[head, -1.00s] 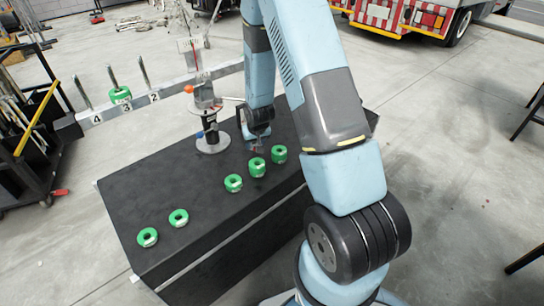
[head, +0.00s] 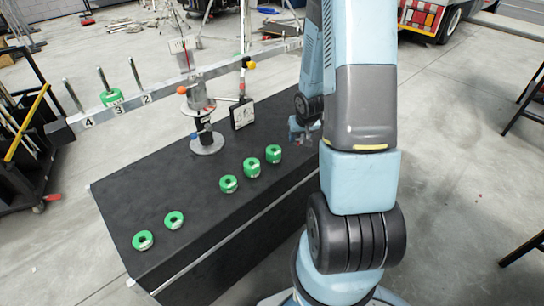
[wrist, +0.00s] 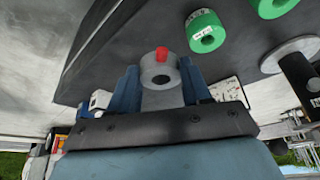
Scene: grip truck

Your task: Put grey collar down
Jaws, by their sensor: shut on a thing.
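My gripper (wrist: 160,85) is shut on the grey collar (wrist: 158,75), a short grey ring with a hole and a red mark on its rim. Blue fingers press it from both sides in the wrist view. In the head view my gripper (head: 303,135) is at the right part of the black bench (head: 160,205), right of the green collars. The grey collar is not clear there. I cannot tell whether it touches the bench top.
Several green collars stand on the bench, the nearest to my gripper being this one (head: 273,153). A balance stand (head: 207,142) carries a numbered beam (head: 140,100) with upright pegs; a green collar (head: 112,97) sits on one peg.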

